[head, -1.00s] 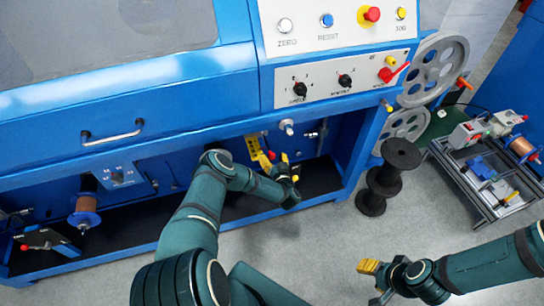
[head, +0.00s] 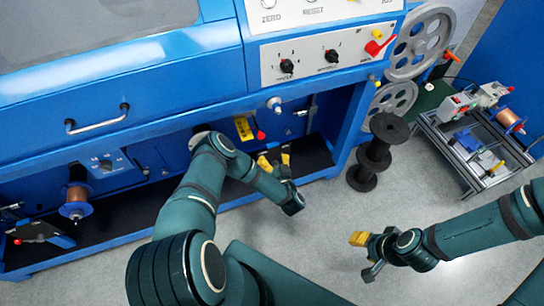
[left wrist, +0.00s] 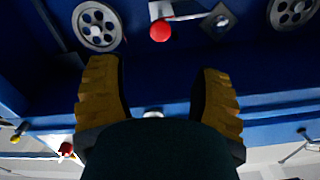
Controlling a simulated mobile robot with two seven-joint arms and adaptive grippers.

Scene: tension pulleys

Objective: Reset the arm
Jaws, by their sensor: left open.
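A red ball knob (left wrist: 160,31) on a short silver lever arm shows at the top middle of the left wrist view, against the blue cabinet interior. A red knob (head: 261,134) also shows in the head view inside the open lower bay. My left gripper (head: 275,157) is open, its two yellow-padded fingers apart below and right of that knob, not touching it. In the left wrist view, the fingers (left wrist: 158,95) spread with nothing between them. My right gripper (head: 364,256) hangs over the floor at the lower right, clear of everything; its opening is unclear.
Grey pulleys (left wrist: 97,27) flank the knob in the wrist view. The blue machine's control panel (head: 325,52) overhangs the bay. A copper spool (head: 77,200) sits at left. A black spool stack (head: 370,152) stands on the floor right of the bay, before a small cart (head: 470,145).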

